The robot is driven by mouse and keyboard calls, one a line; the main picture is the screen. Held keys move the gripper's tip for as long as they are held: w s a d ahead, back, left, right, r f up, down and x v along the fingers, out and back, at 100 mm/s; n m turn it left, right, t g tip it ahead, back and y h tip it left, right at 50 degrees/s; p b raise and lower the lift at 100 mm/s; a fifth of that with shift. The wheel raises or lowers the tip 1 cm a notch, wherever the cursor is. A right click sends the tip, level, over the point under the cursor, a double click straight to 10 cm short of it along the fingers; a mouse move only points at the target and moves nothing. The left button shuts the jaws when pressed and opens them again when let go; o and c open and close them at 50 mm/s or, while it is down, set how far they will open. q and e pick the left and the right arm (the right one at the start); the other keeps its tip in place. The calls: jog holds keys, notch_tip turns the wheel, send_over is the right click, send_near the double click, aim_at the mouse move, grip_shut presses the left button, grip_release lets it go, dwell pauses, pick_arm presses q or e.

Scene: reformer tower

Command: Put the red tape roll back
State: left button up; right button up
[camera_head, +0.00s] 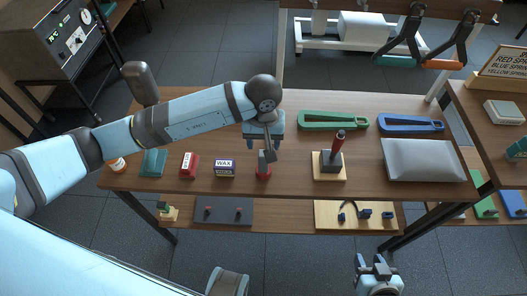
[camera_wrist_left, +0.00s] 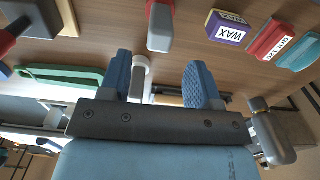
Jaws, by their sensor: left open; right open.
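I cannot clearly make out a red tape roll. A small red piece with a grey upper part (camera_head: 263,173) stands on the table below my left gripper; it also shows in the left wrist view (camera_wrist_left: 160,28). My left gripper (camera_head: 264,140) is open above the table, with its blue fingers apart in the left wrist view (camera_wrist_left: 166,82). A pale grey part shows between or beyond those fingers; I cannot tell whether it touches them. My right gripper (camera_head: 374,265) is open and empty, low in front of the table.
A lower shelf holds small parts.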

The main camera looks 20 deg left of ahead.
pick_arm(q)
notch_tip(320, 180, up, 5)
jog(key=s+d+r+n+g+h, duration=0.2)
jog(key=s+d+n+h, duration=0.4)
jog(key=d+n+h, duration=0.15)
jog(key=s+d+r+n+g+h, duration=0.2)
jog(key=s+d+n+h, duration=0.35)
jog(key=d+h, duration=0.3)
jog(key=w+a+f+m+t+y, duration=0.25)
jog(key=a+m+t, duration=0.35)
jog(key=m+t, duration=0.85)
jog(key=w+a+f+m+t+y, duration=0.3)
jog(key=a+m+t, duration=0.35)
jog(key=m, duration=1.45)
jog(key=s+a+f+n+g+y, duration=0.3)
jog(key=s+a+f+n, duration=0.1)
jog(key=f+n, duration=0.4)
jog(key=s+a+f+n+g+y, duration=0.3)
jog(key=s+f+n, duration=0.4)
jog(key=f, duration=0.3)
jog(key=shift+a+f+n+y, duration=0.4)
jog(key=shift+a+n+y, duration=0.15)
jog(key=shift+n+y, duration=0.15)
